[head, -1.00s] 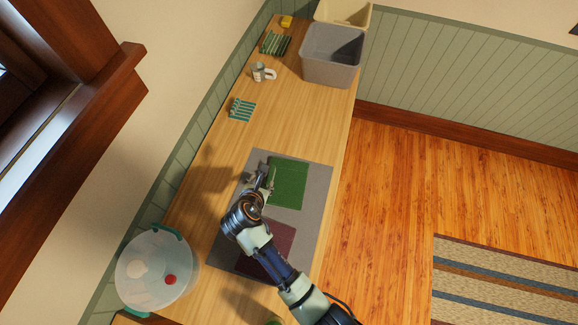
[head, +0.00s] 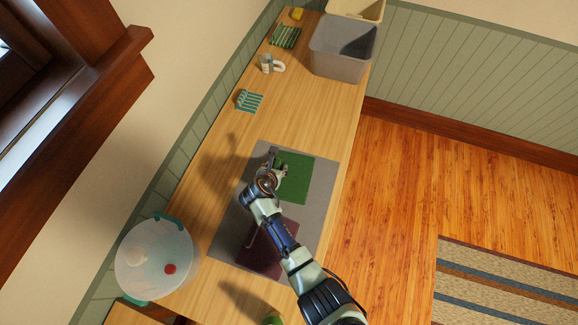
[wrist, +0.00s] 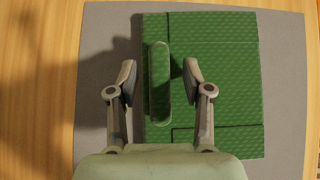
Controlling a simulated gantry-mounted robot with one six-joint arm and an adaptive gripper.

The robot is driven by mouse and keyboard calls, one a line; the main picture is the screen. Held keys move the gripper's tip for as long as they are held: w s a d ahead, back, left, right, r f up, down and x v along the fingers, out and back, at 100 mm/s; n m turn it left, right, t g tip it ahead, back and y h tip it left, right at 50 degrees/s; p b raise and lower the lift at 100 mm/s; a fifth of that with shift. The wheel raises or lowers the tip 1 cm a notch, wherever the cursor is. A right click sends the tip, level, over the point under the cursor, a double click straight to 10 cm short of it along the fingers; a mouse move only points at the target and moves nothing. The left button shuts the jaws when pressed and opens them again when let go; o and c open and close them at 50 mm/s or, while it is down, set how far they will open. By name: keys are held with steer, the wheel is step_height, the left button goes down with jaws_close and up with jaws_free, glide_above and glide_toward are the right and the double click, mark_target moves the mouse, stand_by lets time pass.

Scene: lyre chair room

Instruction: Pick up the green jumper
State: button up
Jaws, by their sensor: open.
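The green jumper (head: 296,180) lies folded flat on a grey mat (head: 322,205) on the wooden counter. In the wrist view the jumper (wrist: 215,90) fills the middle and right, with fold lines across it and a raised, narrow green ridge (wrist: 159,85) near its left edge. My gripper (head: 276,164) is over the jumper's left part in the head view. In the wrist view my gripper (wrist: 159,78) is open, with one finger on each side of the ridge. I cannot tell whether the fingers touch the cloth.
A folded maroon cloth (head: 262,252) lies on the mat, partly hidden by my arm. A round clear container (head: 150,285) with teal handles stands at the lower left. A teal rack (head: 249,100), a mug (head: 268,65) and a grey bin (head: 338,64) stand farther up the counter.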

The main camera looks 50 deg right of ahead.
jaws_close()
steer(key=shift+r, duration=0.15)
step_height(320, 180, up, 20)
steer(key=p, duration=0.3)
steer(key=shift+p, duration=0.4)
